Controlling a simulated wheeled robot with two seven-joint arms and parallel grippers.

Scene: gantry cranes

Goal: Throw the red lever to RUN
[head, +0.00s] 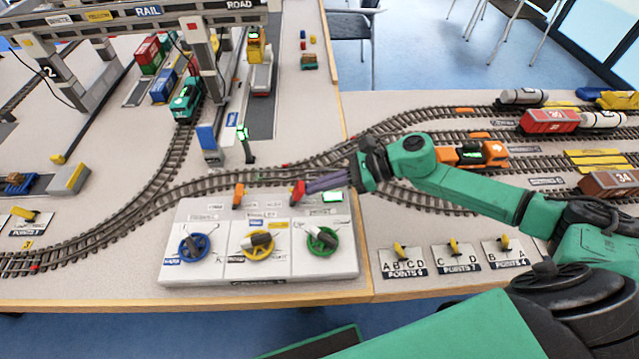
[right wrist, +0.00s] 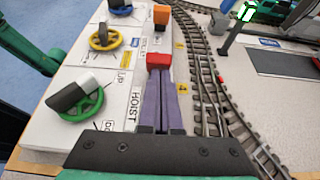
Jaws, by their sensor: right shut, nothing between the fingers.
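The red lever (head: 298,190) stands on the back part of the white crane control panel (head: 345,262). In the right wrist view the red lever (right wrist: 158,60) shows as a red block just past the fingertips. My right gripper (head: 309,187) reaches in from the right, low over the panel, with its purple fingers together and nothing between them. Its tips (right wrist: 159,80) are right at the red lever's near side; I cannot tell whether they touch it. The lever's lower part and nearby lettering are partly hidden by the fingers. My left gripper is not in view.
An orange lever (head: 239,195) stands left of the red one. Blue (head: 193,247), yellow (head: 259,245) and green (head: 322,240) handwheels line the panel's front. Railway track (head: 225,180) and a green-lit signal post (head: 246,145) lie behind. Points levers (head: 452,250) are to the right.

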